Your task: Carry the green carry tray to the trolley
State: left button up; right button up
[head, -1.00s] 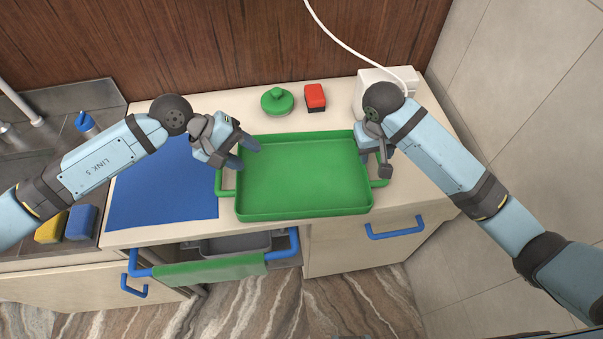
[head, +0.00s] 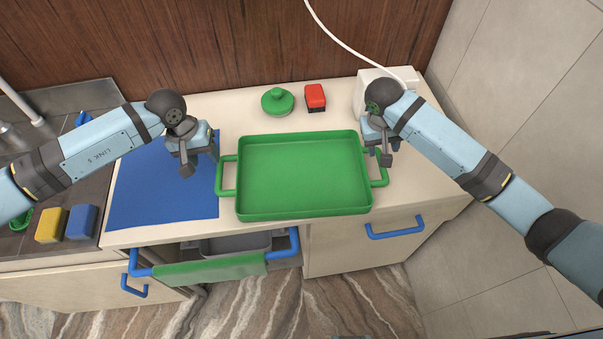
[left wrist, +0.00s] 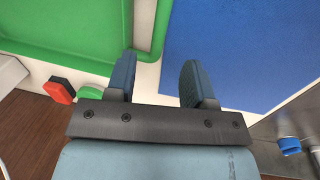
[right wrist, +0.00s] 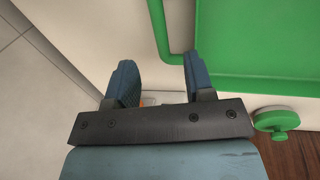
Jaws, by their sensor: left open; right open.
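The green carry tray (head: 303,178) lies flat and empty on the counter, with a loop handle at each short side. My left gripper (head: 200,162) is open and empty, above the blue mat's right edge, just left of the tray's left handle (head: 226,176). In the left wrist view that handle (left wrist: 162,25) lines up with the gap between the fingers. My right gripper (head: 378,156) is open over the right handle (head: 382,174), which lines up with its finger gap in the right wrist view (right wrist: 158,25). I see nothing that is clearly the trolley.
A green knobbed lid (head: 277,101), a red block (head: 315,97) and a white box with a cable (head: 372,80) stand behind the tray. The blue mat (head: 155,200) lies left. A blue rail with a green cloth (head: 210,270) juts out at the counter's front.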

aim_at(218, 175)
pick_arm(q)
jog(key=f, duration=0.3)
jog(key=d+f, duration=0.1)
jog(key=f, duration=0.5)
jog(key=shift+d+f, duration=0.25)
jog(key=shift+d, duration=0.15)
pick_arm(e)
jog(key=x, duration=0.9)
jog(key=shift+d+f, duration=0.1)
jog(key=shift+f, duration=0.2)
pick_arm(q)
grip_shut()
pick_arm(e)
grip_shut()
